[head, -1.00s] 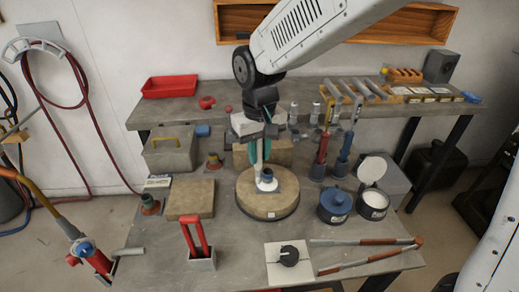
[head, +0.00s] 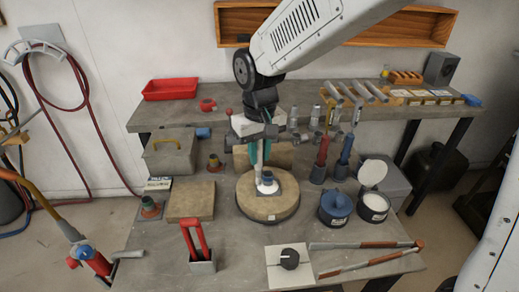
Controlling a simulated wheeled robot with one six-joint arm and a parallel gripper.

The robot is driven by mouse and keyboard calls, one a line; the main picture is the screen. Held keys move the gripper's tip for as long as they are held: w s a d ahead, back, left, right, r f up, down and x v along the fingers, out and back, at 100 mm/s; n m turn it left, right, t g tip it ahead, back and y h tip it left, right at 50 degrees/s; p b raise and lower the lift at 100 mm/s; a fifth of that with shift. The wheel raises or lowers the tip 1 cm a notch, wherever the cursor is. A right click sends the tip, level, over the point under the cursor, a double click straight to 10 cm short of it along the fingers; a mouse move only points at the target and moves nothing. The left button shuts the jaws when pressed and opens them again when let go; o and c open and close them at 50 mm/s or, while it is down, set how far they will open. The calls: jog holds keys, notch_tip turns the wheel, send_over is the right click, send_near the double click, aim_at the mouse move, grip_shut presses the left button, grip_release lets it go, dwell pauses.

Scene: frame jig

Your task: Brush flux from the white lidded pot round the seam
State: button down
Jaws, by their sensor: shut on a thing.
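My gripper (head: 262,148) is above the round wooden turntable (head: 258,207), with its teal fingers pointing down. It is shut on a slim pale upright tool, which looks like the brush (head: 260,158). The tool's lower end is at or just behind a small white and blue-grey fitting (head: 267,184) on the turntable. I cannot tell whether it touches the fitting, and the seam is too small to make out. The white pot (head: 374,210) stands at the right with its white lid (head: 372,172) raised at the back. The pot's dark wall shows a label.
A blue lidded pot (head: 335,208) stands left of the white pot. Red and blue handled tools (head: 322,155) stand behind it. A red-handled tool in a grey holder (head: 201,255), a dial plate (head: 289,263) and long rods (head: 365,255) lie in front. A wooden block (head: 192,201) is left.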

jog(key=shift+w, duration=0.55)
jog(key=shift+s, duration=0.85)
dwell(0.8)
notch_tip(320, 180, up, 7)
dwell(0.7)
